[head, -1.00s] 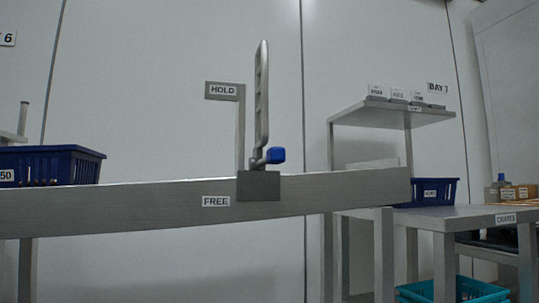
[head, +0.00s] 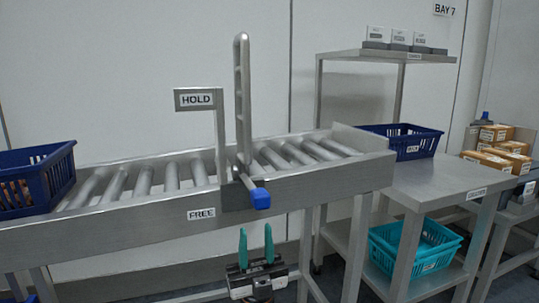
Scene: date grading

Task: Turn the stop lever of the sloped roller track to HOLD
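The sloped roller track (head: 110,214) crosses the view from left to right. A grey block on its near side rail carries the stop lever, with a short rod ending in a blue knob (head: 260,198) that points toward me and slightly right. A tall slotted grey bar (head: 242,95) stands upright beside it. The HOLD sign (head: 195,99) is on a bracket left of the bar; the FREE label (head: 201,214) is on the rail lower left of the knob. My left gripper (head: 256,232), with teal fingers pointing up, is open and empty below the knob, not touching it. My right gripper is out of view.
A blue crate (head: 62,182) stands at the track's left, another (head: 424,150) beyond its right end. A grey table (head: 440,179) is at right, with teal crates (head: 378,254) beneath. A shelf (head: 375,55) stands behind. Cartons (head: 502,148) are at far right.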

